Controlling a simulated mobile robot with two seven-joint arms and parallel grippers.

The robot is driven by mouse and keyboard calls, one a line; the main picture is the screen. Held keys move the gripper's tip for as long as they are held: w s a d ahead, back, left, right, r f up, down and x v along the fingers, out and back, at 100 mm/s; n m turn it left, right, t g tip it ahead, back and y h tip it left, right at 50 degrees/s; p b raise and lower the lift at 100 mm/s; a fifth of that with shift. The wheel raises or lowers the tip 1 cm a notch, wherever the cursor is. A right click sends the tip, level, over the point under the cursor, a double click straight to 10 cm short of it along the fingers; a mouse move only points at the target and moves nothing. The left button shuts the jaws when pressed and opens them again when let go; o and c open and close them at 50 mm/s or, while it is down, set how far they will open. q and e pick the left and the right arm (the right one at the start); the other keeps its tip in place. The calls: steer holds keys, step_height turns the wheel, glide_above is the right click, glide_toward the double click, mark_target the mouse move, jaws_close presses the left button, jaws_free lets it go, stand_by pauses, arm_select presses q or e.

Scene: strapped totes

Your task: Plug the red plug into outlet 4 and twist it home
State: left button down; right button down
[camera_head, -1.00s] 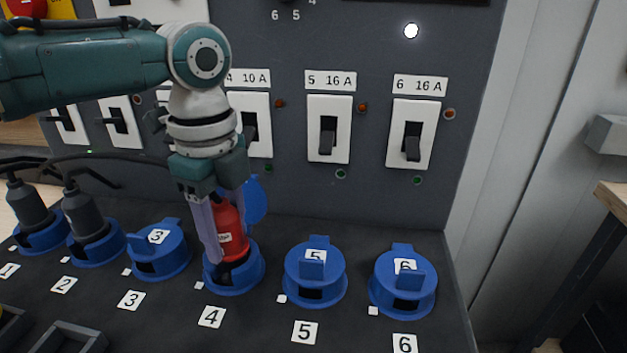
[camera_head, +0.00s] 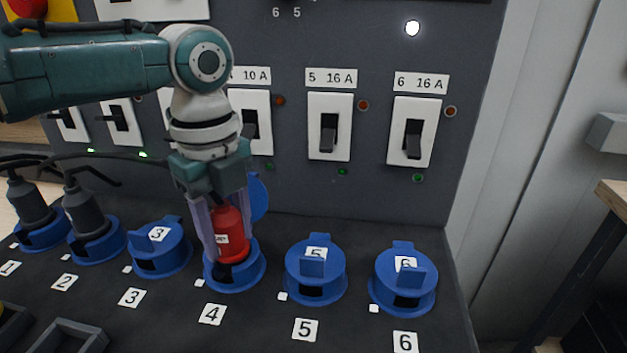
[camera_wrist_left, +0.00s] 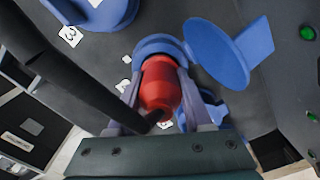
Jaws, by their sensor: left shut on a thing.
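The red plug (camera_head: 231,238) stands in the blue socket of outlet 4 (camera_head: 236,283), whose lid is flipped up behind it. My left gripper (camera_head: 229,252) comes down from above and is shut on the red plug, with a finger on either side. In the left wrist view the plug (camera_wrist_left: 160,88) sits between the two fingers (camera_wrist_left: 160,100), with its end at the blue socket ring (camera_wrist_left: 158,43). The open lid (camera_wrist_left: 215,52) is to the right there. How deep the plug sits and its exact twist are hard to tell. My right gripper is not in view.
Grey plugs (camera_head: 86,211) fill outlets 1 and 2. Outlets 3 (camera_head: 160,258), 5 (camera_head: 315,285) and 6 (camera_head: 403,297) have closed blue lids. Breaker switches (camera_head: 329,134) line the panel behind. A dark cable crosses the left wrist view. A grey tray (camera_head: 72,335) lies front left.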

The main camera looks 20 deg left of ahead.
arm_select(q)
steer(key=shift+a+m, duration=0.1)
steer(key=shift+m, duration=1)
steer(key=m, duration=0.3)
steer(key=shift+c, duration=1.1)
jaws_free()
